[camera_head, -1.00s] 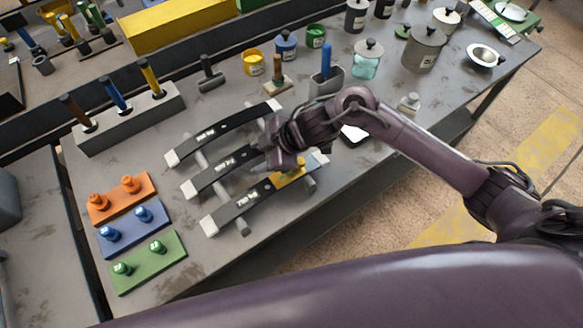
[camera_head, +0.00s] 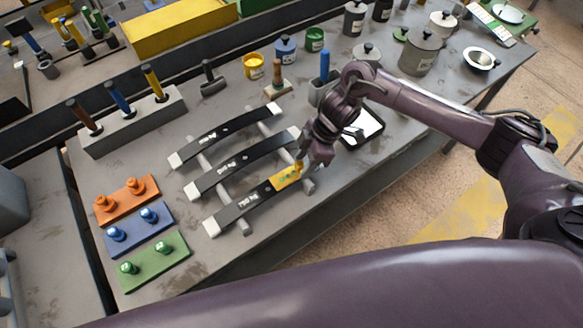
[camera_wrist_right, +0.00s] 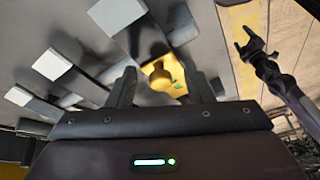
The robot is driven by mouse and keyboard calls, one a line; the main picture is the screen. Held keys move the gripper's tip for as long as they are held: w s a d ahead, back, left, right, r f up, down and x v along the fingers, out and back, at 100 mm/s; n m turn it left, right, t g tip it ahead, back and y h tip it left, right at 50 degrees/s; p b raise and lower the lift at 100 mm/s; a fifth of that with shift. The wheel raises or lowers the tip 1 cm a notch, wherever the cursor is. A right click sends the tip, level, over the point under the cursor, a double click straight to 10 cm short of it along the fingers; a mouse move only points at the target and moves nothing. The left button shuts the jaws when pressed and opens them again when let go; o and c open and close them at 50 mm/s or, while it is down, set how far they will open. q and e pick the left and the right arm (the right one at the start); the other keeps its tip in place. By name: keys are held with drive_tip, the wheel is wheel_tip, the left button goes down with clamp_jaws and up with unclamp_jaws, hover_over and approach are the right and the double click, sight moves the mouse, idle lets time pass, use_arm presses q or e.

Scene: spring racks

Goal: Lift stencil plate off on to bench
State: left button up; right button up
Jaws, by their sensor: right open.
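The yellow stencil plate (camera_head: 284,178) lies on the right part of the nearest dark spring (camera_head: 245,203), which is marked with white text. In the right wrist view the yellow plate (camera_wrist_right: 155,68) shows a round yellow knob and a small green mark. My right gripper (camera_head: 312,164) is at the plate's right end in the head view. In the right wrist view its two fingers are apart, with the plate's knob between and beyond them; nothing is held. A dark forked arm end (camera_wrist_right: 257,50), apparently my left gripper, hangs over the floor; its jaws are too unclear to judge.
Two more springs (camera_head: 228,170) lie behind on the same rack. Orange (camera_head: 122,200), blue (camera_head: 133,228) and green (camera_head: 148,262) plates with knobs lie at left. A dark-framed white panel (camera_head: 367,128) lies right of my gripper. Bare bench (camera_head: 215,262) lies in front of the rack.

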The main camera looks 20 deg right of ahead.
drive_tip(key=shift+a+f, duration=0.15)
drive_tip(key=shift+f, duration=0.25)
drive_tip(key=shift+c, duration=0.5)
drive_tip(key=c, duration=0.8)
